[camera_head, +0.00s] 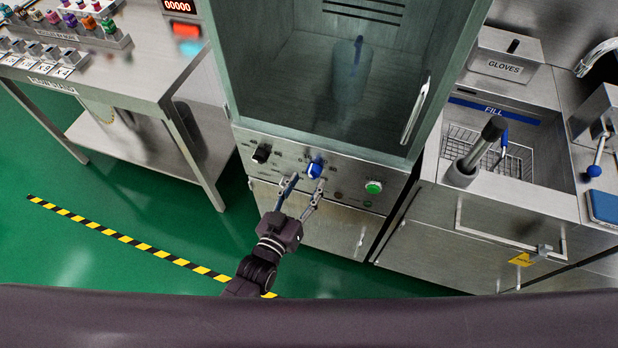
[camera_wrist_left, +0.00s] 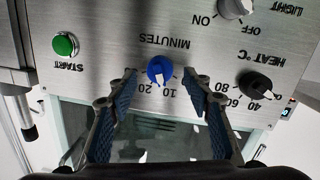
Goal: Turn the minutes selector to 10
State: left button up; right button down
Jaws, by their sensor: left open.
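The minutes selector is a blue round knob (camera_head: 315,169) on the washer's steel front panel, below the glass chamber. The knob (camera_wrist_left: 160,70) also shows upside down in the left wrist view, with a white pointer mark directed roughly at the 10 side of its scale; I cannot tell the exact setting. My left gripper (camera_head: 306,181) is open in front of the panel. In the wrist view its two fingertips (camera_wrist_left: 159,74) lie on either side of the knob, with gaps visible; contact is not visible. My right gripper does not show.
The black heat knob (camera_head: 262,153) is left of the selector, and the green start button (camera_head: 374,187) is right. The wrist view also shows a light knob (camera_wrist_left: 235,8). A sink unit stands right, a steel table (camera_head: 130,75) left.

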pick_arm(q)
jog(key=v, duration=0.9)
jog(key=shift+s+a, duration=0.15)
jog(key=s+a+f+g+y, duration=0.1)
jog(key=s+a+f+g, duration=0.15)
jog(key=f, duration=0.55)
jog(key=s+a+f+g+y, duration=0.1)
jog(key=s+a+f+g, duration=0.2)
jog(key=f, duration=0.5)
jog(key=s+a+f+g+y, duration=0.1)
jog(key=s+a+f, duration=0.25)
jog(key=f, duration=0.45)
jog(key=s+a+f+g+y, duration=0.1)
jog(key=s+a+f+g, duration=0.1)
jog(key=s+f, duration=0.3)
jog(key=s+a+f+g+y, duration=0.1)
jog(key=s+a+f+g, duration=0.2)
jog(key=s, duration=0.8)
jog(key=s+a+f+g+y, duration=0.1)
jog(key=s+a+f+g, duration=0.2)
jog(key=s+f, duration=0.4)
jog(key=shift+s+a+f+y, duration=0.3)
jog(key=shift+s+a, duration=0.4)
jog(key=shift+s, duration=0.25)
